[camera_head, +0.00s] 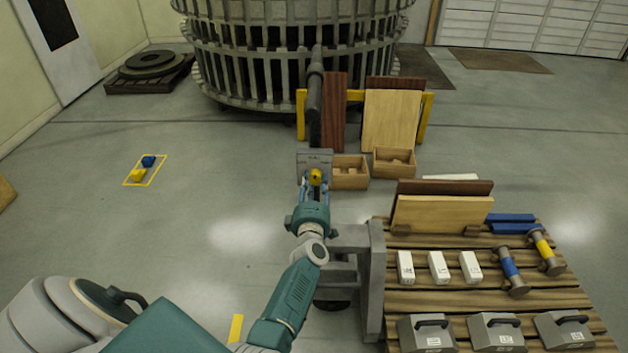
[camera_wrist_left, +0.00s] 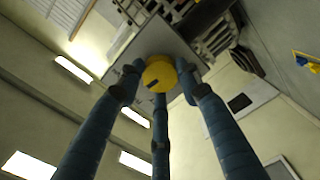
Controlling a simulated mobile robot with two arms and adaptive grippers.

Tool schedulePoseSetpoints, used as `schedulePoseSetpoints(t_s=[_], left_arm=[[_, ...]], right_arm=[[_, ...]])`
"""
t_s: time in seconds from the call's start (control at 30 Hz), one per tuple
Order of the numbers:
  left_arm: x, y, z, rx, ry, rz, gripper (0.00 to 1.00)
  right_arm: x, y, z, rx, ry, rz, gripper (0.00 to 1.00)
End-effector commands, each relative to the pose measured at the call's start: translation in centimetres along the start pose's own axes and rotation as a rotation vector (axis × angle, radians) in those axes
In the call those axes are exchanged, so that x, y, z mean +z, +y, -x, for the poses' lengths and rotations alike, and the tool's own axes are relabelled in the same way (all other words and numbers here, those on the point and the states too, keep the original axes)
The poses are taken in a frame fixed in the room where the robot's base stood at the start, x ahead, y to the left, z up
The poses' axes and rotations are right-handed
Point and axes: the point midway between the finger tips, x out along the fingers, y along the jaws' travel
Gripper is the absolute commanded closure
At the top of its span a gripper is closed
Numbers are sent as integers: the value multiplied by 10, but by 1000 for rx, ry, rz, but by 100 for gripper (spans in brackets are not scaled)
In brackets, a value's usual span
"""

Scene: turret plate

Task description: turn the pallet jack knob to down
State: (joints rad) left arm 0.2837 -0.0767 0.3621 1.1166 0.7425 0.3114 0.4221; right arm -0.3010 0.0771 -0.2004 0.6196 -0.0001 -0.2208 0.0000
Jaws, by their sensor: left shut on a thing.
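The yellow knob (camera_head: 316,177) sits on a grey plate (camera_head: 314,157) on the pallet jack's upright dark handle (camera_head: 315,110). My left gripper (camera_head: 314,190) is right at the knob, reaching it from the near side. In the left wrist view the round knob (camera_wrist_left: 160,73) has a dark mark on its lower left face. The blue fingers of my left gripper (camera_wrist_left: 160,96) are closed around the knob's edge, with the grey plate (camera_wrist_left: 122,48) behind it. The plate's lettering is too small to read. My right gripper is out of view.
A wooden pallet (camera_head: 460,300) with white blocks, dumbbell-like parts and handled grey weights stands at the right. Boards (camera_head: 390,120) and open wooden boxes (camera_head: 350,172) stand behind the plate. A large slatted turret (camera_head: 290,60) is further back. The floor at the left is mostly clear.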

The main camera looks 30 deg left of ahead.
Motion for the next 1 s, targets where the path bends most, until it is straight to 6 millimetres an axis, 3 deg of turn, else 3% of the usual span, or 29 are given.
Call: schedulePoseSetpoints(t_s=[0.6,1.0], left_arm=[[-2,6,-2,-1,14,-554,91],[-2,6,-2,-3,17,-749,91]], right_arm=[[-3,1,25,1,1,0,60],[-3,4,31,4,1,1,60]])
